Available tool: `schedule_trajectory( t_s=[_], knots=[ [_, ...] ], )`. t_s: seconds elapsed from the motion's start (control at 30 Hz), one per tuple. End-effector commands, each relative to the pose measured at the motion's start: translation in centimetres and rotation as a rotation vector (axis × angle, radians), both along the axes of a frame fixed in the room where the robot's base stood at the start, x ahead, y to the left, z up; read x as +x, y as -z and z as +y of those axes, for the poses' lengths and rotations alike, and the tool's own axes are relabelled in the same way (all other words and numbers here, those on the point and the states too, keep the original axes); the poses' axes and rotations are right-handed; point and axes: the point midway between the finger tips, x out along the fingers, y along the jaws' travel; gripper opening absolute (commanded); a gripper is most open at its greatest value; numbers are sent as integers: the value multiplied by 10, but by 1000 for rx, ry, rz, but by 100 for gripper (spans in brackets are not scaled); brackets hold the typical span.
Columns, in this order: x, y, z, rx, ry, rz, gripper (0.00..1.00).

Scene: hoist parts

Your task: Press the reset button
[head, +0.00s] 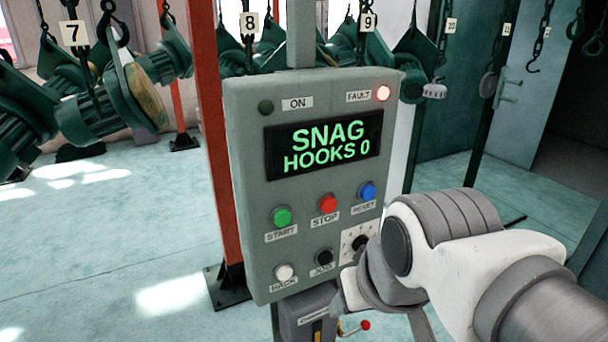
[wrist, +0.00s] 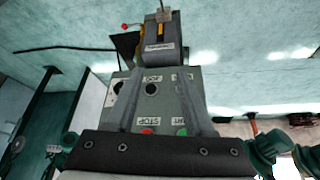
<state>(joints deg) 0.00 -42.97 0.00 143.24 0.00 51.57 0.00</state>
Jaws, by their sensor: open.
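The blue reset button (head: 367,192) is on the right of the upper button row of a grey control panel (head: 250,235), above its RESET label. The red stop button (head: 327,204) and green start button (head: 282,217) are to its left. My gripper (head: 350,292) is in front of the panel's lower right, below the reset button, its fingertips partly hidden by my wrist. The wrist view shows the panel upside down, with the stop button (wrist: 148,131) and start button (wrist: 182,132). My gripper is open there and holds nothing. The reset button is hidden in the wrist view.
The display (head: 324,145) reads "SNAG HOOKS 0". A black knob (head: 360,243) is close to my wrist. A red post (head: 213,150) stands behind the panel. Green hoist parts (head: 100,110) hang at left.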

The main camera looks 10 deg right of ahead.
Motion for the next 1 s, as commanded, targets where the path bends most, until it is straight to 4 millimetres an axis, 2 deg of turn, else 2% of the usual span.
schedule_trajectory(
  t_s=[0.03, 0.27, 1.0],
  knots=[
    [0, 0, 0, 0, 0, 0, 42],
    [0, 0, 0, 0, 0, 0, 1],
    [0, 0, 0, 0, 0, 0, 0]
  ],
)
